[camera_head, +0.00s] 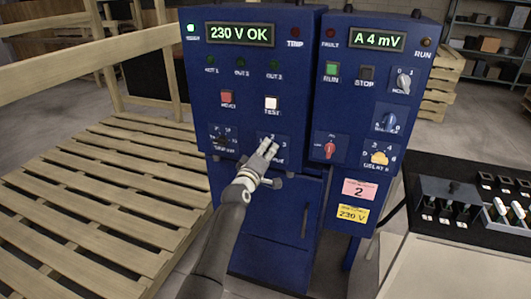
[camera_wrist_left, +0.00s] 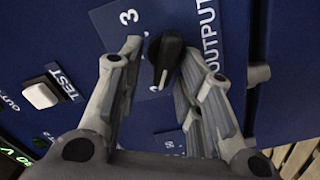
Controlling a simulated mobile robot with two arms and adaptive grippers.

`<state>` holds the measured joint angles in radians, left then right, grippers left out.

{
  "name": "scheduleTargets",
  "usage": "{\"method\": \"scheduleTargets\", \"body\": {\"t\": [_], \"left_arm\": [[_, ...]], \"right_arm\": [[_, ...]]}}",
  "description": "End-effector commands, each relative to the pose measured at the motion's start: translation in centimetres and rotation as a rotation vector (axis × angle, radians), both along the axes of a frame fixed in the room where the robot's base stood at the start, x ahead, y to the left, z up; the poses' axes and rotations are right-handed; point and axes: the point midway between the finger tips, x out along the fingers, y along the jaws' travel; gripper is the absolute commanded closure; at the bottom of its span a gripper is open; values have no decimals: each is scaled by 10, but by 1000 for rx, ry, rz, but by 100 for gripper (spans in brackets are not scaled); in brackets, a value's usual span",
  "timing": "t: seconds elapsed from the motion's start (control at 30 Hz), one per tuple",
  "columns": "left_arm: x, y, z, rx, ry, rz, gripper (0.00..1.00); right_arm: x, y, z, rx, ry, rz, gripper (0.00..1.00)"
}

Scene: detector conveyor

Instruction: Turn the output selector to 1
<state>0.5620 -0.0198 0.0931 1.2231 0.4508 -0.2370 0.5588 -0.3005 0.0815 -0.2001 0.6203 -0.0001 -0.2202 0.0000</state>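A white mark shows on the knob's lower end there. My left gripper (camera_wrist_left: 160,58) has its fingers on either side of the knob. The right finger is close to it, contact unclear; a gap shows on the left. In the head view, my left gripper (camera_head: 268,148) covers the knob in front of the blue cabinet (camera_head: 228,62). My right gripper is out of view.
Above the selector are a white TEST button (camera_head: 272,103) and a red button (camera_head: 226,97). To its right is a red switch (camera_head: 330,148), and a yellow knob (camera_head: 380,157) lies further right. A wooden pallet (camera_head: 90,205) lies left; a black-topped table (camera_head: 470,235) stands right.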

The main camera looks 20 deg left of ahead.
Motion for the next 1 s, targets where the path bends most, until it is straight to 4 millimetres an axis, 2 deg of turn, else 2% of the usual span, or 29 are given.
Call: {"method": "scheduleTargets", "body": {"t": [0.27,0.47,1.0], "left_arm": [[-1,0,-2,2,4,0,65],[-12,0,-3,2,4,-1,65],[-90,3,-3,0,4,0,65]], "right_arm": [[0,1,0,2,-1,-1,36],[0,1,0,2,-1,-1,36],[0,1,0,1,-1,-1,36]]}}
